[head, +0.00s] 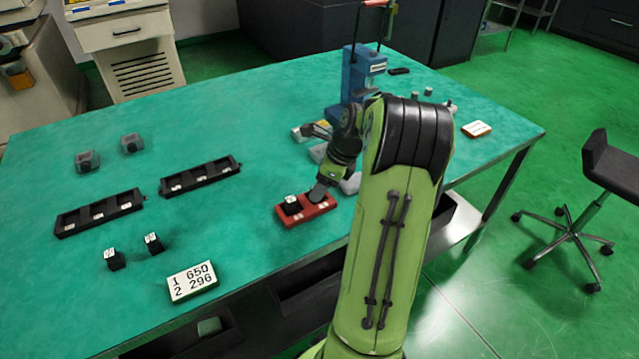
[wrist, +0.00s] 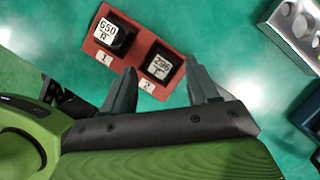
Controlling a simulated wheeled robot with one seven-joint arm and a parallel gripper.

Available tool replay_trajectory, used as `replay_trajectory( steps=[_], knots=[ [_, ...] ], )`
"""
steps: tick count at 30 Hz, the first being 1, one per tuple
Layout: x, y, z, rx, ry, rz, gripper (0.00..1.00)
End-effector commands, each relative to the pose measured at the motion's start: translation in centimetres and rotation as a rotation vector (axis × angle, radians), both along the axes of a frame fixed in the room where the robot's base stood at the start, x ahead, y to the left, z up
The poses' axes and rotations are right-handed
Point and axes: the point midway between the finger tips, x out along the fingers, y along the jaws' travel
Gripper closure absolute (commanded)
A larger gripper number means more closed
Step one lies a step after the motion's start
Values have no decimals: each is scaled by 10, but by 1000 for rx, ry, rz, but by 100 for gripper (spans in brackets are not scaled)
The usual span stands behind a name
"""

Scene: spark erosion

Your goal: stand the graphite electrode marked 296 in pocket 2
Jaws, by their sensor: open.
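The red tray (head: 300,218) lies near the table's front edge; in the wrist view its red face (wrist: 128,62) shows pocket labels 1 and 2. The black electrode marked 296 (wrist: 160,66) stands in pocket 2, label up, a little turned in the picture. The black electrode marked 650 (wrist: 109,32) stands in pocket 1 and also shows in the head view (head: 292,203). My gripper (wrist: 162,73) is open, its fingertips on either side of the 296 electrode with gaps visible. In the head view my gripper (head: 319,190) hides pocket 2.
A white card (head: 192,281) reads 1 650, 2 296. Two black electrodes (head: 114,259) (head: 153,242) and two black trays (head: 99,213) (head: 201,176) stand to the left. Grey blocks (head: 132,143) sit further back. A blue device (head: 362,75) stands behind my arm. A metal block with holes (wrist: 298,30) is near the tray.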

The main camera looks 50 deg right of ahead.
Motion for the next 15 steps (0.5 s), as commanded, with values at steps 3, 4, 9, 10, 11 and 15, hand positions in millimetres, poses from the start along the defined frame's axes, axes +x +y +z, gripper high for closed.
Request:
replay_trajectory(
  steps=[3, 4, 9, 10, 11, 15],
  knots=[
    [-10, -5, 34, -5, -2, -3, 41],
    [-13, -7, 43, -5, -3, -5, 41],
    [-31, -14, 89, -5, -4, -4, 41],
    [-34, -15, 97, -5, -2, -3, 41],
    [-37, -17, 104, -5, -2, -3, 41],
    [-48, -20, 129, -4, -2, -3, 41]
  ],
)
